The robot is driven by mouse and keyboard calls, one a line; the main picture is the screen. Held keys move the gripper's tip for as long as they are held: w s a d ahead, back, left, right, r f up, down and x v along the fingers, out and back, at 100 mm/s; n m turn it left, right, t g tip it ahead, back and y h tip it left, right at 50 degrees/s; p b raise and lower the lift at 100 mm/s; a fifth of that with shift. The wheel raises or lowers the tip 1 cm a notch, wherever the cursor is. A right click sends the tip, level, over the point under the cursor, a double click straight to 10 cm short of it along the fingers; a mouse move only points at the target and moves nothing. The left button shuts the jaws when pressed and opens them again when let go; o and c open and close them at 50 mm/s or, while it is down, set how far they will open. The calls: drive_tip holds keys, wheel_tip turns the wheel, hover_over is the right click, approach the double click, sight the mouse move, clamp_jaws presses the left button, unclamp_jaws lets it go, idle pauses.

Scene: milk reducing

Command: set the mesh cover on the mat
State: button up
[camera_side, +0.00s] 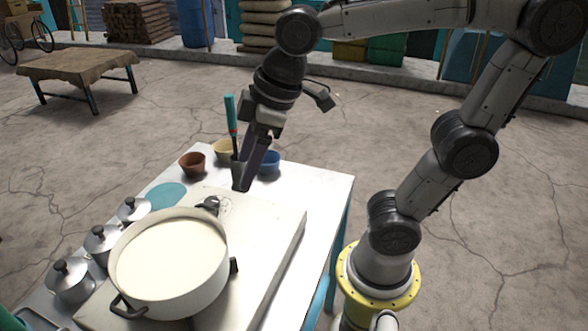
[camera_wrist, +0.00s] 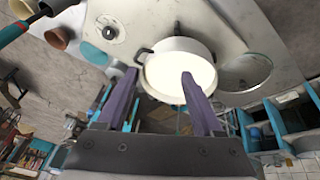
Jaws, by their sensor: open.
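A pale, thin-edged round piece with a dark centre lies on the white slab just beyond the pot; it appears to be the mesh cover (camera_side: 225,205), and it shows at the upper left in the wrist view (camera_wrist: 115,22). Its mesh cannot be made out. The round teal mat (camera_side: 163,195) lies flat and bare on the table, left of the slab; part of it shows in the wrist view (camera_wrist: 92,52). My gripper (camera_side: 246,180) points down above the far part of the slab, apart from the cover. Its purple fingers (camera_wrist: 160,76) are spread with nothing between them.
A wide pot of white milk (camera_side: 170,252) stands on the slab. Several lidded metal pots (camera_side: 102,240) line the left. Brown (camera_side: 192,163), yellow (camera_side: 221,147) and blue (camera_side: 269,161) cups stand behind, near a teal-handled tool (camera_side: 231,115). The slab's right part is clear.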

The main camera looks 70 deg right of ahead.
drive_tip(key=s+d+f+m+t+h, duration=0.1)
drive_tip(key=s+d+f+m, duration=0.3)
drive_tip(key=s, duration=0.4)
drive_tip(key=shift+d+m, duration=0.85)
drive_tip(key=shift+m, duration=0.25)
idle(0.9)
